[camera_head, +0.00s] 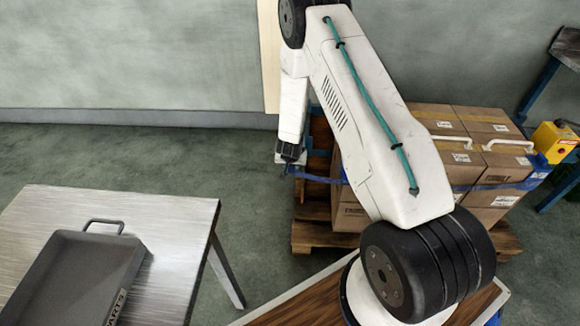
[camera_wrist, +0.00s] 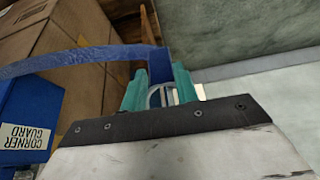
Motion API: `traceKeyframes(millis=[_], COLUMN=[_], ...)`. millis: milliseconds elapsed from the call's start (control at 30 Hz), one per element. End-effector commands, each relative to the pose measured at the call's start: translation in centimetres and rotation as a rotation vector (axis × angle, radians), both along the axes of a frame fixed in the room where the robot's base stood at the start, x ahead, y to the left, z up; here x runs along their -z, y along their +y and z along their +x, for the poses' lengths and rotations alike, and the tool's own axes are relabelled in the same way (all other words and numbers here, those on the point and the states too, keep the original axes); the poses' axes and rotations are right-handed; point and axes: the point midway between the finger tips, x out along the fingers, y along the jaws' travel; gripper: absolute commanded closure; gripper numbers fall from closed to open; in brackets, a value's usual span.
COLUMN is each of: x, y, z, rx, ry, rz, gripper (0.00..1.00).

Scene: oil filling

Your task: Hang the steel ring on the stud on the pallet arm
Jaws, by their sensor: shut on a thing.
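My gripper (camera_wrist: 160,88) shows in the wrist view with its two teal fingers shut on the steel ring (camera_wrist: 157,98), a small grey loop between them. A blue upright piece (camera_wrist: 159,64), which looks like part of the pallet arm, stands right behind the ring. I cannot tell whether the ring touches it or is around a stud; the stud does not show clearly. In the head view my gripper (camera_head: 290,160) points down beside the blue arm (camera_head: 312,175) at the left side of the pallet. The ring is too small to make out there.
Cardboard boxes (camera_head: 461,129) stand on a wooden pallet (camera_head: 312,236), with a blue strap (camera_wrist: 75,62) and a blue corner guard (camera_wrist: 28,112) close to my gripper. A metal table (camera_head: 180,235) with a grey tray (camera_head: 75,270) stands at the left. Open floor lies between.

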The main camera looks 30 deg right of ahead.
Motion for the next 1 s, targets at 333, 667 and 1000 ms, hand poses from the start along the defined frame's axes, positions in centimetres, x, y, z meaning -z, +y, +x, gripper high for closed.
traceKeyframes(millis=[333, 667, 1000], x=[0.0, 0.1, 0.2], y=[-1.5, -3.0, -4.4], z=[0.9, 1.8, 2.6], rx=[0.001, 0.0, 0.001], ry=[0.0, 0.0, 0.0], rz=[0.0, 0.0, 0.0], gripper=[0.97, 0.97, 0.97])
